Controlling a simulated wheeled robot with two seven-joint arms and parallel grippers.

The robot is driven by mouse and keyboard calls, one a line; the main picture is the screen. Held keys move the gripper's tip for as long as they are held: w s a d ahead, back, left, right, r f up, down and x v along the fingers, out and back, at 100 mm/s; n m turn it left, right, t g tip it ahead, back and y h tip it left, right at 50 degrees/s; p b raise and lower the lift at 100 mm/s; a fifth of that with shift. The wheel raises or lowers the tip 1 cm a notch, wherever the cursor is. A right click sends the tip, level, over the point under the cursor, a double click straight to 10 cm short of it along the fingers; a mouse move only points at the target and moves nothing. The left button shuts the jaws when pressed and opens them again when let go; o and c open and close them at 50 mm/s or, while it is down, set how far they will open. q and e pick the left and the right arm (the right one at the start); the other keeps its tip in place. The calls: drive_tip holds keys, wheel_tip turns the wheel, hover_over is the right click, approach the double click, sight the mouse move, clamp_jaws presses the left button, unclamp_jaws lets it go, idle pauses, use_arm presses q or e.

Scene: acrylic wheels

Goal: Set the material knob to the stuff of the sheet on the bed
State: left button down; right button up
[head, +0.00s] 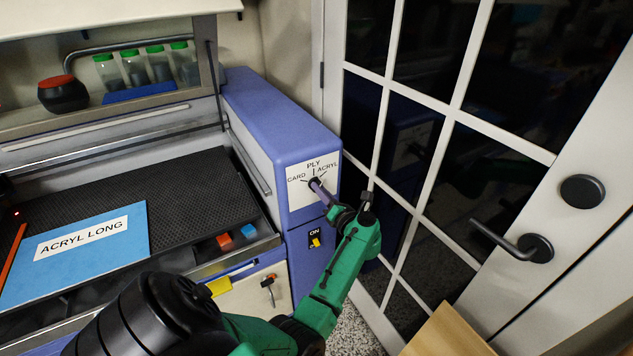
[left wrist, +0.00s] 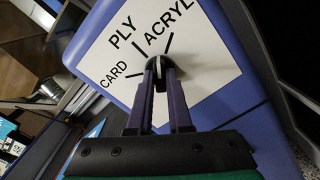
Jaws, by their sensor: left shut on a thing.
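A blue sheet (head: 80,250) with a white label reading "ACRYL LONG" lies on the dark honeycomb bed (head: 180,188). The material knob (head: 314,182) is a small dark knob on a white plate (head: 325,190) marked CARD, PLY and ACRYL, on the blue cabinet's front. In the left wrist view the knob (left wrist: 155,64) sits between the purple fingertips of my left gripper (left wrist: 160,75), which is shut on it. The gripper (head: 320,188) also reaches the knob in the head view. The fingers partly hide the knob, and I cannot tell which mark it points to. My right gripper is out of view.
Below the plate is an ON switch (head: 315,242) with a yellow lever. A glazed white door (head: 565,240) with a dark handle (head: 535,248) stands close on the right. The raised lid (head: 110,115) is over the bed. A wooden surface (head: 445,335) is at bottom right.

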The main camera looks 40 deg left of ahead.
use_arm(q)
drive_tip(key=m+p, duration=0.1)
drive_tip(key=m, duration=0.2)
drive_tip(key=shift+f+m+p, duration=0.15)
drive_tip(key=shift+m+p, duration=0.15)
drive_tip(key=shift+p, duration=0.05)
drive_tip(key=shift+m+p, duration=0.4)
drive_tip(key=c, duration=0.7)
unclamp_jaws()
